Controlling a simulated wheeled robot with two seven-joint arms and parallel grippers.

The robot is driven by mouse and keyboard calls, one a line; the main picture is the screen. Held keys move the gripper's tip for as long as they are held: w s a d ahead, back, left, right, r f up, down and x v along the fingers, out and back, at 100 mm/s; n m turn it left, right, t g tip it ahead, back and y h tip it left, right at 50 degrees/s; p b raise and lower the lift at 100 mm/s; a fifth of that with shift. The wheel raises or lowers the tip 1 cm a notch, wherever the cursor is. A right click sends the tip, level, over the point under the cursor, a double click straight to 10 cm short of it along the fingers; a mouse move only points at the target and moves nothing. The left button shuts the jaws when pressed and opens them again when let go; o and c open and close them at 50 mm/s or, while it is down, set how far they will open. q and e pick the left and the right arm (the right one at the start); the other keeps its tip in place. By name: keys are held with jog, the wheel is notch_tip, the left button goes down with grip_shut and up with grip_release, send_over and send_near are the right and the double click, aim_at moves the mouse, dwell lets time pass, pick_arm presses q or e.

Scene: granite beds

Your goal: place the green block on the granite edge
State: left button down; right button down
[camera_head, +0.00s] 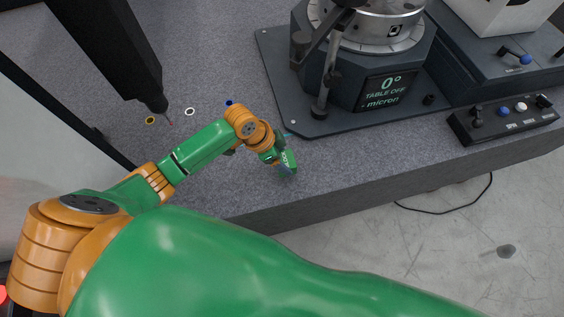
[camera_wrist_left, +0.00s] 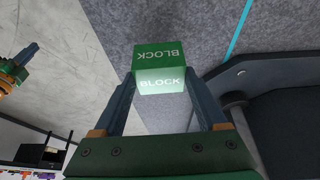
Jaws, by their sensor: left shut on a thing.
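The green block (camera_head: 289,161), lettered BLOCK, is held by my left gripper (camera_head: 287,158) near the front edge of the granite bed (camera_head: 230,185). In the left wrist view, the green block (camera_wrist_left: 160,66) sits between the two fingers of my left gripper (camera_wrist_left: 160,85), which are shut on it. The granite top (camera_wrist_left: 130,30) and its edge show behind the block. I cannot tell whether the block touches the granite. Part of my right arm, with what looks like its gripper (camera_wrist_left: 28,53), shows at the left of the wrist view; its jaws are unclear.
A rotary table (camera_head: 370,50) on a dark base plate (camera_head: 345,125) stands right of the block. A control box with knobs (camera_head: 505,118) is farther right. Small rings (camera_head: 189,111) lie left on the granite. Beyond the front edge is floor with a black cable (camera_head: 450,212).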

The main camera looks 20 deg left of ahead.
pick_arm(q)
jog(key=shift+w+a+f+b, duration=0.1)
jog(key=shift+w+f+b, duration=0.1)
jog(key=shift+f, duration=0.75)
jog(key=shift+w+f+b, duration=0.1)
jog(key=shift+f+b, duration=0.05)
jog(key=shift+f, duration=0.75)
grip_release()
jog(key=shift+s+f, duration=0.1)
jog(key=shift+r, duration=0.2)
jog(key=p+v, duration=0.2)
jog(key=v, duration=1)
